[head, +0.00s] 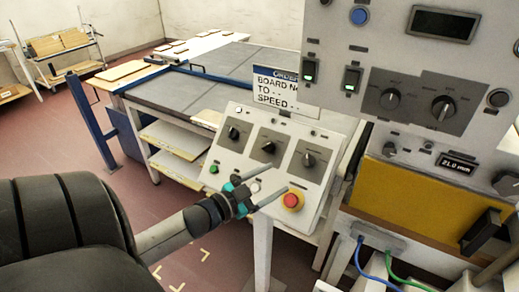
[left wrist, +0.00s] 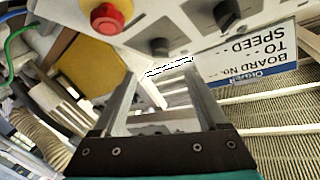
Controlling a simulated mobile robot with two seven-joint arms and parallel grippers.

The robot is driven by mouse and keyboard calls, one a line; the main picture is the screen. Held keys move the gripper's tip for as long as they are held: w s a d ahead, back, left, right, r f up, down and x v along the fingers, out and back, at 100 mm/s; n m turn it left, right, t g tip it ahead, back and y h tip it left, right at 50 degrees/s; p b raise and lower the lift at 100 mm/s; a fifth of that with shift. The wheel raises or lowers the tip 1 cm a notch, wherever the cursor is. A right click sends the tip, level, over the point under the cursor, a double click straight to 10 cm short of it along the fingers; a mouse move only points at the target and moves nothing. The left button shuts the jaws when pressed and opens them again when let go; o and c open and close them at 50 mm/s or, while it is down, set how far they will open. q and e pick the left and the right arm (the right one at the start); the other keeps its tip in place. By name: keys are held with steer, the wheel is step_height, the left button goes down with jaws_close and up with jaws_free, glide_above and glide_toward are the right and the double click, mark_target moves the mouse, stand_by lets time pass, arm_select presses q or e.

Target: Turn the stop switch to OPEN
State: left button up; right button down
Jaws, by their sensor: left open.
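The sloped control panel (head: 228,166) carries three black rotary switches in a row: a left one (head: 233,133), a middle one (head: 268,147) and a right one (head: 308,159). Their labels are too small to read, so I cannot tell which is the stop switch. My left gripper (head: 278,178) is open and empty in front of the panel's lower part, below the switches. In the left wrist view, its two fingers (left wrist: 158,75) point toward the panel, with one rotary switch (left wrist: 160,47) beyond the tips and another (left wrist: 226,12) to the right. My right gripper is out of view.
A red stop button (head: 291,201) on a yellow base sits low right on the panel, near my left fingertips. A green button (head: 213,169) is at lower left. A sign (head: 275,88) stands behind the panel. A grey cabinet with more knobs (head: 390,98) rises at right.

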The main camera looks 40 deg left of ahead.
arm_select(q)
steer(key=shift+s+a+r, duration=0.1)
steer(key=shift+s+a, duration=0.05)
steer(key=shift+s, duration=0.75)
steer(key=shift+s+a+r, duration=0.1)
steer(key=shift+s, duration=0.8)
steer(key=shift+f, duration=0.1)
